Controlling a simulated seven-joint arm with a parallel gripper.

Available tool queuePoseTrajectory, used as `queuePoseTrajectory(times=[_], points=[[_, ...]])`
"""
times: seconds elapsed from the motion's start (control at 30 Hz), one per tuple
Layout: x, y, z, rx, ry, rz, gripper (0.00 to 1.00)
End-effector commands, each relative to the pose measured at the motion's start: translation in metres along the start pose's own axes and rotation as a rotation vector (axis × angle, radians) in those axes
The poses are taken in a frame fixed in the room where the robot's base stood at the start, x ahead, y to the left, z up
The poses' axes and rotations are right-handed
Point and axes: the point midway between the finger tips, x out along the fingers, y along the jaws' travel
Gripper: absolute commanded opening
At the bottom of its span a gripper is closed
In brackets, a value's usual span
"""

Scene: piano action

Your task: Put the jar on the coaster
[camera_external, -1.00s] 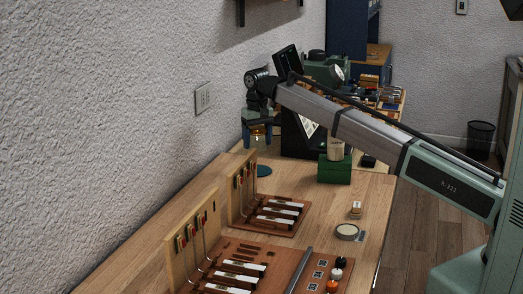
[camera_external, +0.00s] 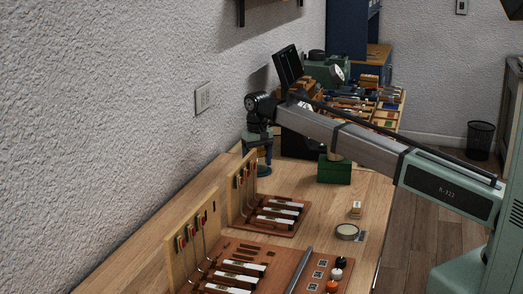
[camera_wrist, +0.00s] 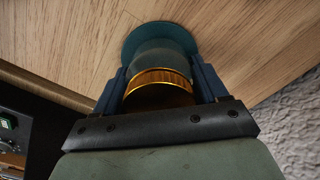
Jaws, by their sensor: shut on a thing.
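My gripper (camera_wrist: 160,88) is shut on a jar with a gold lid band (camera_wrist: 160,76) and a dull grey-green body (camera_wrist: 160,54). The round teal coaster (camera_wrist: 133,38) lies on the wooden bench directly beyond the jar in the wrist view. The jar's far end overlaps the coaster, and I cannot tell whether they touch. In the external view my gripper (camera_external: 257,150) points down close to the bench near the wall. The coaster (camera_external: 264,172) shows only partly below it, and the jar is mostly hidden between the fingers.
A green box (camera_external: 334,171) stands to the right of my gripper. Upright wooden boards with piano action parts (camera_external: 243,185) stand in front, beside a brown base (camera_external: 272,214). A round tin (camera_external: 347,231) lies near the bench's right edge. The wall is close on the left.

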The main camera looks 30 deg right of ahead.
Motion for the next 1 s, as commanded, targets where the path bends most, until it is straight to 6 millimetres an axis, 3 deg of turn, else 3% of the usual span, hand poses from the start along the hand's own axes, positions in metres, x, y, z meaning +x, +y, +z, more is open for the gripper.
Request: queuePoseTrajectory(times=[0.03,0.07,0.33,0.67,0.87,1.0], points=[[0.002,0.0,0.0,0.0,0.0,0.0,0.38],[0.002,0.0,0.0,0.0,0.0,0.0,0.73],[0.001,0.0,0.0,0.0,0.0,0.0,0.99],[-0.003,0.0,0.0,0.0,0.0,0.0,0.99],[-0.028,0.0,-0.001,0.0,0.002,-0.001,0.99],[-0.055,0.0,-0.001,0.0,0.002,-0.001,0.99]])
